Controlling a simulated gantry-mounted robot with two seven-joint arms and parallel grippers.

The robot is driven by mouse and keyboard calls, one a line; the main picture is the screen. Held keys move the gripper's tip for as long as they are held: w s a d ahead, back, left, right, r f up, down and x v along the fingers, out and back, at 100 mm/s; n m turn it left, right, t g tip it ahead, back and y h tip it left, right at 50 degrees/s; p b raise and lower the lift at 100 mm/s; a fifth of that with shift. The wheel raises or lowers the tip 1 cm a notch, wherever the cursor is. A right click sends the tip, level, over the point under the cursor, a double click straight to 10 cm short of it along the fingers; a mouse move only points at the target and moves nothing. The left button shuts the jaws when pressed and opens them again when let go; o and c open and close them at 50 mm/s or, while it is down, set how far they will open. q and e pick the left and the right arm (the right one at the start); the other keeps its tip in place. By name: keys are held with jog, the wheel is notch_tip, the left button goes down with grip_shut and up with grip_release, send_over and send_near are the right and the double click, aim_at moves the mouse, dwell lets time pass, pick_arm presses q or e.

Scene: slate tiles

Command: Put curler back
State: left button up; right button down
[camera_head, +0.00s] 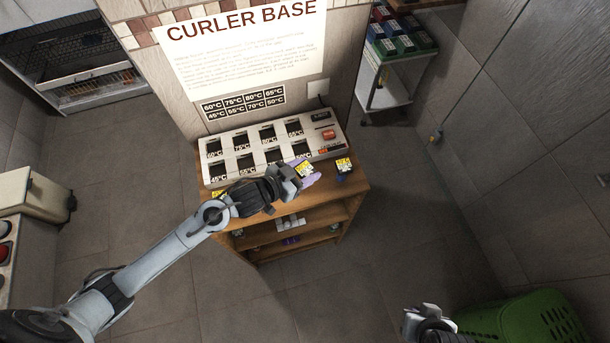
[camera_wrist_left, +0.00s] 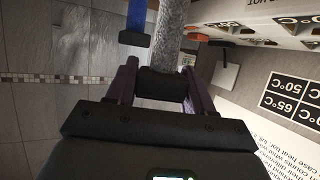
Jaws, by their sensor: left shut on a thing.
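The white curler base (camera_head: 226,147) stands on the wooden cabinet, with two rows of dark square slots labelled by temperature. My left gripper (camera_head: 291,178) is shut on a pale purple curler (camera_head: 311,180) with a yellow tag, at the base's front right. In the left wrist view this curler (camera_wrist_left: 172,28) is a fuzzy greyish cylinder with a black end between the fingers. A blue curler (camera_head: 341,176) with a yellow tag stands just right of it, and also shows in the wrist view (camera_wrist_left: 136,15). My right gripper (camera_head: 430,322) is at the bottom edge, its fingers unclear.
Another yellow tag (camera_head: 219,194) shows at the cabinet's left front, partly behind my left arm. The cabinet (camera_head: 352,186) has open shelves below with small items. A sign (camera_head: 245,50) hangs behind the base. A green basket (camera_head: 525,322) is at lower right. Open floor surrounds the cabinet.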

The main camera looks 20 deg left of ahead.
pick_arm(q)
notch_tip(320, 180, down, 4)
jog(key=shift+r, duration=0.2)
jog(key=shift+f, duration=0.1)
jog(key=shift+f, duration=0.15)
jog(key=o, duration=1.1)
